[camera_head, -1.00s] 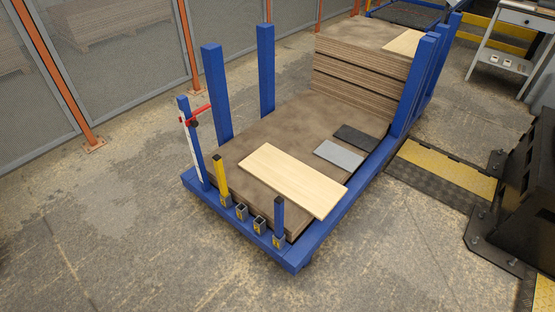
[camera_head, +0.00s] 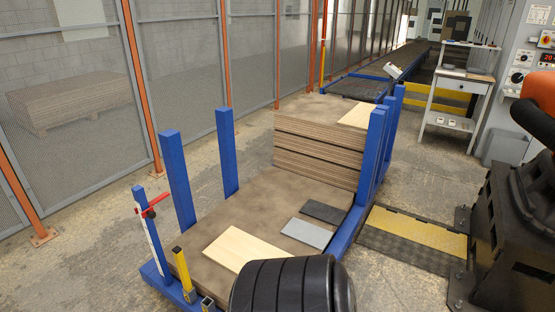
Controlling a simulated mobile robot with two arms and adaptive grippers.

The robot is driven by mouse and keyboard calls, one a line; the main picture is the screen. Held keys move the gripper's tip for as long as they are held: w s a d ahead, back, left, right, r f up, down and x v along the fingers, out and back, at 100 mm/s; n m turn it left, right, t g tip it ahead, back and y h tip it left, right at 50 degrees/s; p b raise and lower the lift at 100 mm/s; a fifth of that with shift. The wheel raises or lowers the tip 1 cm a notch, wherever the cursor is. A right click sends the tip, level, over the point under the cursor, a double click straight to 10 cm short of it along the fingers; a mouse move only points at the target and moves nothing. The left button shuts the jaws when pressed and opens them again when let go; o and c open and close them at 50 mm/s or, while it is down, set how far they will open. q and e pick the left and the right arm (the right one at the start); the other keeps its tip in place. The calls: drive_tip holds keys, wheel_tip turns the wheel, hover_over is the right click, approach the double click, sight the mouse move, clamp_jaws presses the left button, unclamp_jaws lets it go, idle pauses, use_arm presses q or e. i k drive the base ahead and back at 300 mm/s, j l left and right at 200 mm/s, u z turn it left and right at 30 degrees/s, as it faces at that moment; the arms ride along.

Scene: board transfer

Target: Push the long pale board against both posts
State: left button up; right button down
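The long pale board (camera_head: 236,246) lies flat on a brown sheet (camera_head: 255,205) on the blue rack, and its near right part is hidden behind a black ribbed part, probably of my own arm. Two tall blue posts (camera_head: 177,178) (camera_head: 227,152) stand along the rack's left side, with a clear gap between them and the board. A shorter yellow post (camera_head: 183,270) stands at the rack's near end, left of the board. The short blue post seen earlier at the near right corner is not visible now. Neither of my grippers can be made out.
A grey plate (camera_head: 307,233) and a dark plate (camera_head: 324,212) lie right of the board. A stack of brown sheets (camera_head: 318,150) with a small pale board (camera_head: 359,116) stands behind. A red clamp (camera_head: 152,204) sits on the left corner post. Tall blue posts (camera_head: 376,150) line the right side.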

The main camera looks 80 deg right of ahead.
sight(235, 247)
drive_tip(key=k+l, duration=0.1)
drive_tip(key=l, duration=0.35)
drive_tip(key=k+l, duration=0.1)
drive_tip(key=l, duration=0.35)
drive_tip(key=k+l, duration=0.1)
drive_tip(key=l, duration=0.35)
drive_tip(key=k+l, duration=0.15)
drive_tip(key=l, duration=0.3)
drive_tip(key=k+l, duration=0.1)
drive_tip(key=l, duration=0.35)
drive_tip(key=k+l, duration=0.1)
drive_tip(key=l, duration=0.3)
drive_tip(key=k+l+u, duration=0.1)
drive_tip(key=l, duration=0.35)
